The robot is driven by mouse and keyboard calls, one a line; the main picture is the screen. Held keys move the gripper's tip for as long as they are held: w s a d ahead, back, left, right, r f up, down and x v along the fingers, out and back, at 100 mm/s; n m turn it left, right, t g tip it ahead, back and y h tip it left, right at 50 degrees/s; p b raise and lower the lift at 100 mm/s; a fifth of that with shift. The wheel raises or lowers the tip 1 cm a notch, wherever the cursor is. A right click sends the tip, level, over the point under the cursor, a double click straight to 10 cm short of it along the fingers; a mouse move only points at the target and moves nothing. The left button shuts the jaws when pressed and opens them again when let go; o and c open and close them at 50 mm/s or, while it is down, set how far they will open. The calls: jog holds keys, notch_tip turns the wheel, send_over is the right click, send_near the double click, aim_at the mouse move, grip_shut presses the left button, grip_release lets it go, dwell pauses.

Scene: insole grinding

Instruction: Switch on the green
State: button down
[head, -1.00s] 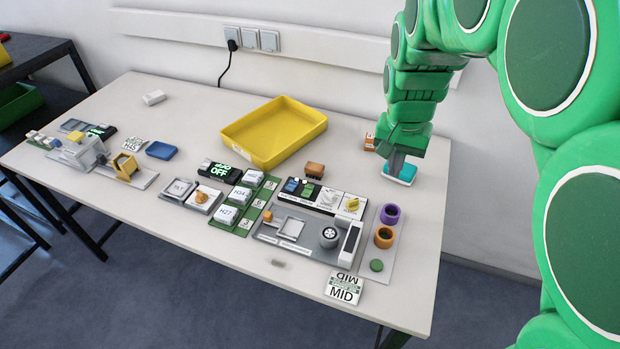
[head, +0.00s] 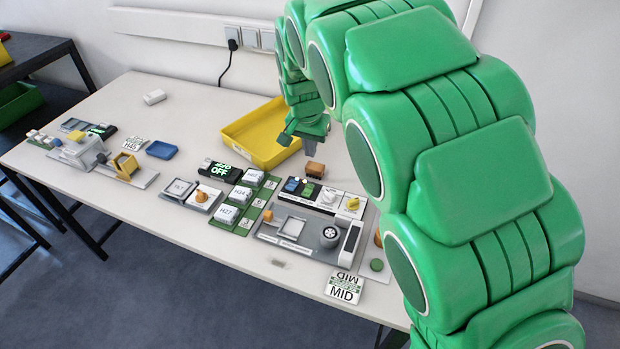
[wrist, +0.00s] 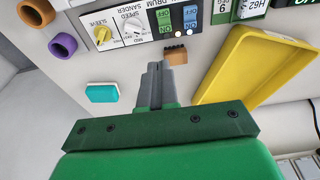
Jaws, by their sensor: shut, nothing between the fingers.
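The green switch (head: 308,189) sits on the drum sander's control panel (head: 338,209), beside a blue switch (head: 291,185). In the wrist view the green switch (wrist: 164,19) and the blue switch (wrist: 190,14) are at the top, upside down, both with ON lettering. I cannot tell clearly whether the green one is pressed. My gripper (head: 310,149) is shut and empty, pointing down above the table behind the panel. In the wrist view my gripper (wrist: 158,66) is apart from the switches.
A brown block (head: 315,168) stands between my gripper and the panel. The yellow tray (head: 247,115) is just left of my gripper. A teal block (wrist: 102,92) lies behind.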

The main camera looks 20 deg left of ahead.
aim_at(310, 185)
jog(key=shift+a+f, duration=0.2)
jog(key=shift+a, duration=0.3)
jog(key=shift+f, duration=0.1)
jog(key=f, duration=0.4)
jog(key=w+f, duration=0.1)
jog(key=f, duration=0.4)
jog(key=w+f, duration=0.1)
jog(key=f, duration=0.3)
jog(key=shift+w+f, duration=0.25)
jog(key=shift+f, duration=0.05)
